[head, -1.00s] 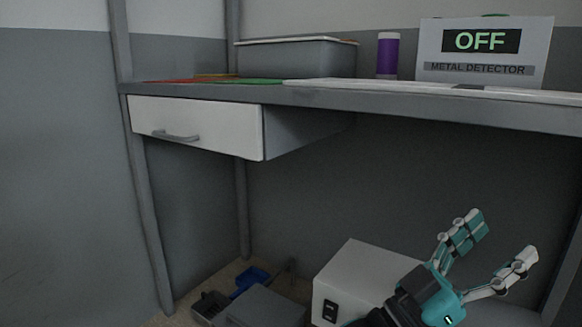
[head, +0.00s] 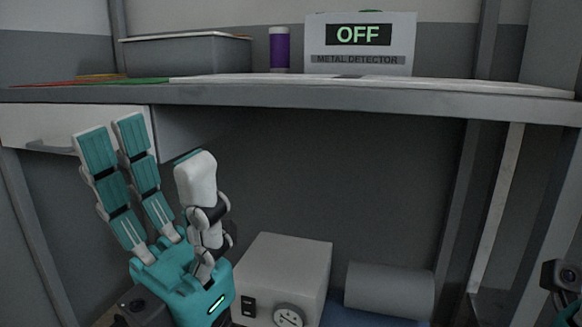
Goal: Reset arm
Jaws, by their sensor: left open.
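My left gripper (head: 165,175) is large in the lower left of the head view. It is teal and white, its fingers point up and are spread apart, and nothing is between them. It is in front of the shelf, and its fingers partly cover the white drawer (head: 35,128). At the lower right edge a small black and teal part of my right arm shows; the right fingers are outside the picture.
The grey shelf (head: 420,95) holds a grey bin (head: 190,56), a purple bottle (head: 279,50) and a metal detector sign (head: 360,42) reading OFF. Below stand a white box with a dial (head: 285,270) and a grey cylinder (head: 390,290). Uprights flank the space.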

